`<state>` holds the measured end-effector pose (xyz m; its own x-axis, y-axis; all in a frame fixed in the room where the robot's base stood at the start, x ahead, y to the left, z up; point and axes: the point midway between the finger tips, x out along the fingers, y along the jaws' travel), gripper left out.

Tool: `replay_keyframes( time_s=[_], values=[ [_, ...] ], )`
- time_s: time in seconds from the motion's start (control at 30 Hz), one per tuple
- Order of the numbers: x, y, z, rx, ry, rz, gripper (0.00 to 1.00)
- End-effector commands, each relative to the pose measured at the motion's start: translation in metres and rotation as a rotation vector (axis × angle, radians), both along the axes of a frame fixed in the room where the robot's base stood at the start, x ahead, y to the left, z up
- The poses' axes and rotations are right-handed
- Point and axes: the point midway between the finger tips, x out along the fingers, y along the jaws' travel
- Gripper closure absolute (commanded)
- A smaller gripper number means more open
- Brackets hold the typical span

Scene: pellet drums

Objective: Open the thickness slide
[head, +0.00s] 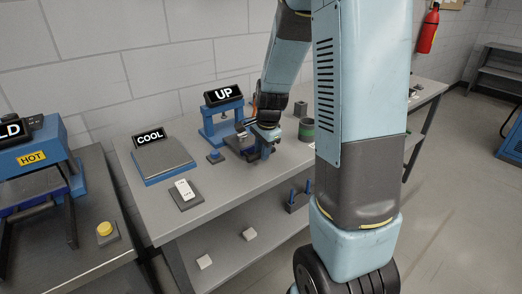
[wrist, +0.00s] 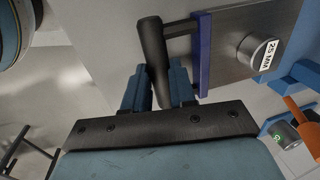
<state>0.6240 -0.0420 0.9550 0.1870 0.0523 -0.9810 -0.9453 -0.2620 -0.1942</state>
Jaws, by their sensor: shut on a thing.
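In the wrist view the black bar handle (wrist: 152,50) stands between the two blue fingers of my gripper (wrist: 159,88), which is shut on it. A short dark stem joins the handle to the blue front edge (wrist: 203,55) of the grey thickness slide (wrist: 228,35). A round metal piece marked 25 MM (wrist: 258,53) sits on the slide's plate. My gripper and arm partly hide the slide there.
The bench front is mostly clear.

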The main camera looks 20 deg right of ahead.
Motion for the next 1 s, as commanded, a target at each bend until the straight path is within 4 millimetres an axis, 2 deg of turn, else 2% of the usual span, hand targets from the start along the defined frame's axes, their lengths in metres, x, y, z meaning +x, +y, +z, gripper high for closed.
replay_keyframes(
  time_s=[0.03,0.3,0.67,0.77,1.0],
  values=[
    [0.000,0.000,0.000,0.000,-0.001,0.000,0.74],
    [0.000,-0.001,0.000,0.000,0.000,-0.001,0.50],
    [-0.001,-0.001,0.007,0.000,-0.002,0.000,0.50],
    [-0.002,-0.001,0.018,0.000,-0.003,0.000,0.50],
    [-0.010,-0.003,0.058,-0.001,-0.004,0.000,0.50]
  ],
)
